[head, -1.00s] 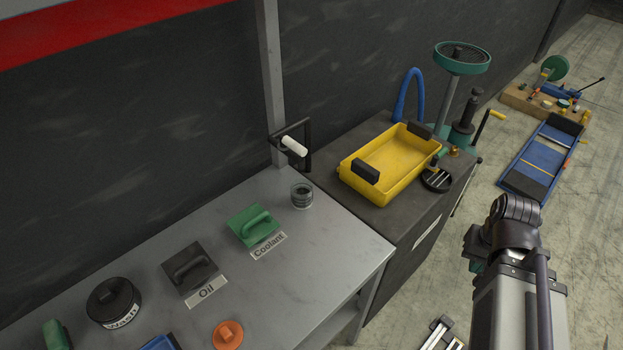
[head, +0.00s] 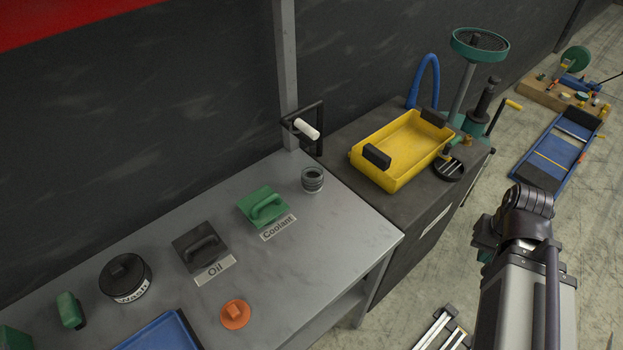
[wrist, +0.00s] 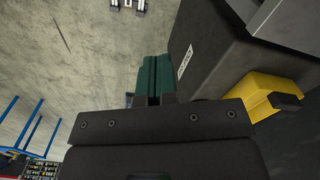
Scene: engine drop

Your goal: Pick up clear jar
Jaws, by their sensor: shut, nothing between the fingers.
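A small clear jar (head: 312,180) with dark bands stands upright near the back right corner of the grey bench (head: 300,250). It is not recognisable in the wrist view. My gripper (wrist: 152,62) shows in the wrist view as green fingers close together, shut and empty. In the head view my arm is at the right, over the floor and well apart from the jar; the fingers are mostly hidden behind it.
Left of the jar are a green Coolant container (head: 264,207), a black Oil container (head: 200,247) and a black wash jar (head: 125,276). An orange cap (head: 235,314) lies in front. A yellow tray (head: 402,150) sits on the dark cabinet (head: 400,210). A white roll (head: 306,129) is behind.

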